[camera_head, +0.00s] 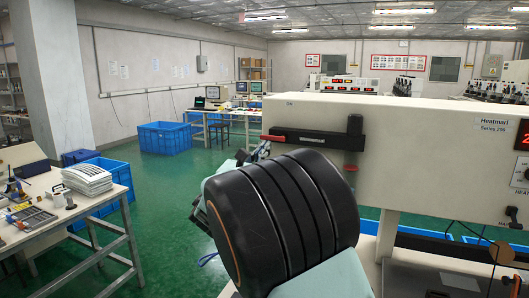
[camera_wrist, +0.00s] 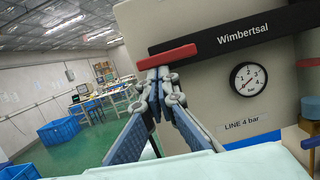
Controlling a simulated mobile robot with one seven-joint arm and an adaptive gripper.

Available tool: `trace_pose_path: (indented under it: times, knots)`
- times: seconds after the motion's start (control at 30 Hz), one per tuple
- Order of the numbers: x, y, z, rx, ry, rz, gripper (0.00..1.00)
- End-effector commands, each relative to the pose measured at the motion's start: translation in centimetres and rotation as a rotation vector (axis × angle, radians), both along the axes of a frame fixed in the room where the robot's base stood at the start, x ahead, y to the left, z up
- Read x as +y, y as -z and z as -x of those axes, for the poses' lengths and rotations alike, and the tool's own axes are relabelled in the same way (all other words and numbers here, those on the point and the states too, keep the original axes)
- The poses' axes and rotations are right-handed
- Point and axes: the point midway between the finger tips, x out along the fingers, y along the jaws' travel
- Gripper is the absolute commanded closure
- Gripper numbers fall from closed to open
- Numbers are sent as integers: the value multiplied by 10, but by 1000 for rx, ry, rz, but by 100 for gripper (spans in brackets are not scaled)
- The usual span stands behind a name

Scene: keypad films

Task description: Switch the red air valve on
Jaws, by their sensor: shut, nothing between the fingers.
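A red lever (camera_wrist: 167,57), which looks like the air valve's handle, sits at the left end of a black bar (camera_wrist: 235,36) marked "Wimbertsal" in the wrist view. In the head view the red lever (camera_head: 274,138) shows as a small red end on the black bar (camera_head: 318,144). My gripper (camera_wrist: 158,75) is shut and empty. Its fingertips are just below the lever in the wrist view, touching it or very close; I cannot tell which. In the head view my dark arm link hides most of the gripper.
The bar is mounted on a cream machine (camera_head: 425,150). A pressure gauge (camera_wrist: 248,79) and a "LINE 4 bar" label (camera_wrist: 249,129) are on its face. A workbench (camera_head: 90,205) stands at the left and blue crates (camera_head: 165,138) farther back. Green floor lies open between.

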Motion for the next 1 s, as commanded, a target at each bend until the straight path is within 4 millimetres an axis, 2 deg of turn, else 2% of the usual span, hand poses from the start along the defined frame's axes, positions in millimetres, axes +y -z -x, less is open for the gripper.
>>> trace_pose_path:
  times: [0.57,1.0]
  knots:
    - [3,-4,-1,-49,1,-118,100]
    - [7,-20,-3,-191,0,-460,100]
